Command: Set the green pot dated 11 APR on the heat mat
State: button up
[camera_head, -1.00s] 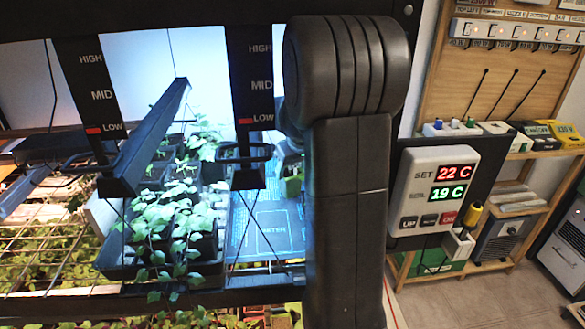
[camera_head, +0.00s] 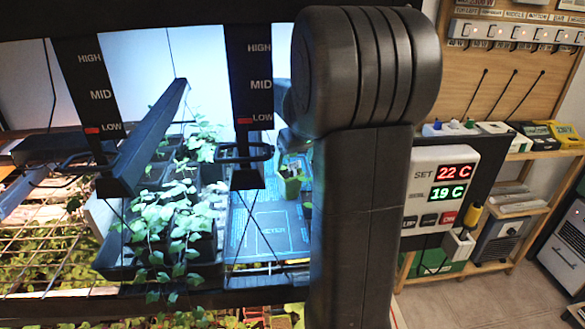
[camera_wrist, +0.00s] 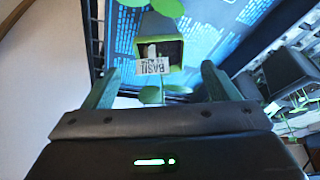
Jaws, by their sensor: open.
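A green pot (camera_wrist: 174,24) with a white tag reading BASIL shows in the wrist view, with leaves around it; its date is too small to read. What looks like a green pot also shows in the head view (camera_head: 293,188), by the right part of the heat mat (camera_head: 268,243). The blue mat, with printed lines, lies behind the pot in the wrist view (camera_wrist: 215,40). I cannot tell whether the pot rests on it. My gripper (camera_wrist: 157,73) is open, its fingers to either side of the tag and apart from the pot. My arm hides the gripper in the head view.
Black pots of leafy seedlings stand in a tray (camera_head: 125,268) left of the mat. Dark pots (camera_wrist: 285,75) stand at the right in the wrist view. A lamp bar (camera_head: 150,135) hangs above the tray. A thermostat (camera_head: 440,185) reads SET 22 C and 19 C.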

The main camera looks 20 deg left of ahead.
jog(key=v, duration=0.7)
